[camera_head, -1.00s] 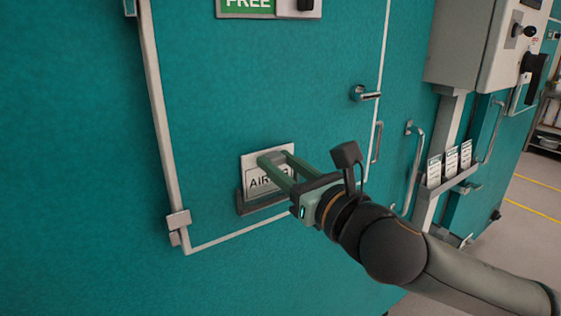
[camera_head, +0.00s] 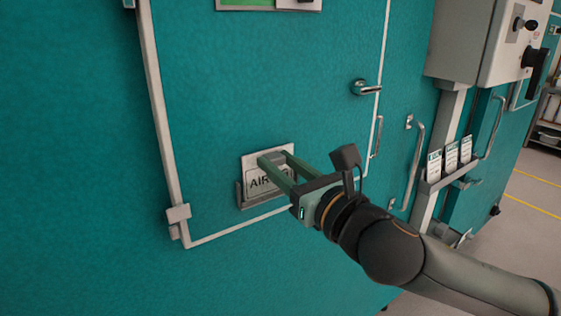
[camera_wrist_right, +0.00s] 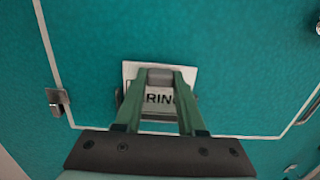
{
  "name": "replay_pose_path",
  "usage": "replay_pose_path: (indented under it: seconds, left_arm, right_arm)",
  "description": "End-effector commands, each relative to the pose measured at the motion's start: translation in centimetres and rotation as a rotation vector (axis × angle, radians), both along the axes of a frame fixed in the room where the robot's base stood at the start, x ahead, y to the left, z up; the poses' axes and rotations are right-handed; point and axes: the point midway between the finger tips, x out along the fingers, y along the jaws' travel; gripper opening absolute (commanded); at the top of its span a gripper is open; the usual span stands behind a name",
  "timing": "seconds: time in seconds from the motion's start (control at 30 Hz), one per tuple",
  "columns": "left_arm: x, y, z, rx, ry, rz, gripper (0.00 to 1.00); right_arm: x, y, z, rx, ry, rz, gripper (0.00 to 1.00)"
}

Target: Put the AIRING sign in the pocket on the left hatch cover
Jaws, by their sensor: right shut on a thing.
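The white AIRING sign (camera_head: 252,160) is upright against the teal hatch cover (camera_head: 270,90), its lettering partly hidden by my fingers. My right gripper (camera_head: 273,160) is shut on the sign near its upper part; the sign also shows in the right wrist view (camera_wrist_right: 131,71) between the green fingers (camera_wrist_right: 158,78). The grey pocket (camera_head: 241,196) is on the hatch cover around the sign's lower edge. The sign's bottom is hidden behind the pocket's front, or close to it; its depth I cannot tell. My left gripper is not in view.
A latch handle (camera_head: 366,88) sticks out at the hatch cover's right side, and a hinge (camera_head: 178,215) is at its lower left. A rack of several white signs (camera_head: 451,157) hangs right, below a grey control box (camera_head: 486,45). A green plate (camera_head: 247,3) is at the top.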

Motion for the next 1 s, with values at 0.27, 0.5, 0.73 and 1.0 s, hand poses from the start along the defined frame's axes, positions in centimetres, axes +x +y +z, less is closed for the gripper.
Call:
replay_pose_path:
  seconds: [0.27,0.5,0.73,1.0]
  left_arm:
    - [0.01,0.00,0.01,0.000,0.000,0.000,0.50]
    - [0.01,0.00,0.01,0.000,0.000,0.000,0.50]
    - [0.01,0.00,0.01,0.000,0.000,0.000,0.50]
    - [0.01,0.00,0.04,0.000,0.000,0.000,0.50]
  right_arm:
    - [-0.01,0.01,0.03,0.001,-0.001,0.000,0.46]
    - [-0.01,0.01,0.03,0.000,0.000,0.000,0.73]
    - [-0.01,0.02,0.00,0.000,0.000,0.000,0.73]
    - [-0.11,-0.08,0.01,0.000,0.000,0.000,0.73]
